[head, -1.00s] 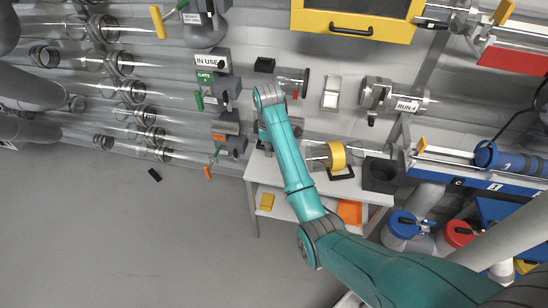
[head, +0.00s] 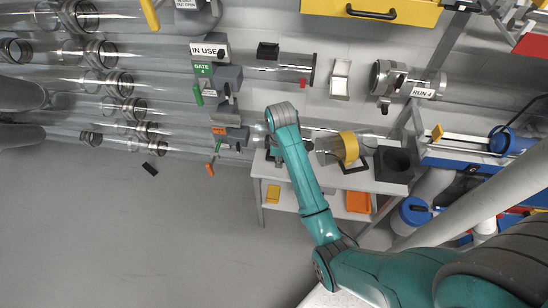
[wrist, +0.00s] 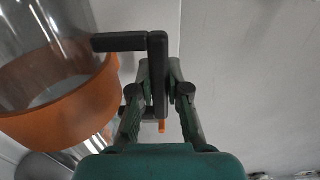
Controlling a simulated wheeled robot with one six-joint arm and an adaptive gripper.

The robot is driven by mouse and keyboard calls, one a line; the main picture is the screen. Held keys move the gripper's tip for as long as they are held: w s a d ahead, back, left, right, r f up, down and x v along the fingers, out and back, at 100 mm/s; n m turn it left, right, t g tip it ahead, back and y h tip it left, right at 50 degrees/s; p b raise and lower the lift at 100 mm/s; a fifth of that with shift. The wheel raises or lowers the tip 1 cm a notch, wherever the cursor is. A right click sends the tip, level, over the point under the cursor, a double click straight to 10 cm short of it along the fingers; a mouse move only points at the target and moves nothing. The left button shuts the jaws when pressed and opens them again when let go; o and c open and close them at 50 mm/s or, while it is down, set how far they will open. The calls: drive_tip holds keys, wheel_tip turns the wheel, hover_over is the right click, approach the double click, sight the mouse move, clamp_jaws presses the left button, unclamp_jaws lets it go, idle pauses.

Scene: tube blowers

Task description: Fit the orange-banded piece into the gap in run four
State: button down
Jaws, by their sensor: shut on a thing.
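The orange-banded piece (wrist: 35,105) is a clear tube with a wide orange band and a black bracket handle, at the left of the wrist view. My gripper (wrist: 166,90) is shut on the upright bar of that handle. In the head view my arm hides most of the gripper and I cannot make out the piece. The gap in run four lies between the clear stub (head: 292,68) by the green gate 4 sign and the metal coupling (head: 388,78) beside the RUN 4 label. The stub's right end is dark, with a small red part below it.
A yellow-banded tube (head: 349,147) and a black box-like holder (head: 393,165) are on the white bench (head: 376,186). A pale box (head: 340,79) is at the wall within the gap. Several clear tubes run along the left. Grey floor (head: 130,235) is open at lower left.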

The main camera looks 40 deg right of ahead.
drive_tip(key=shift+f, duration=0.6)
drive_tip(key=c, duration=1.2)
unclamp_jaws()
drive_tip(key=shift+f, duration=0.1)
drive_tip(key=shift+o, duration=0.2)
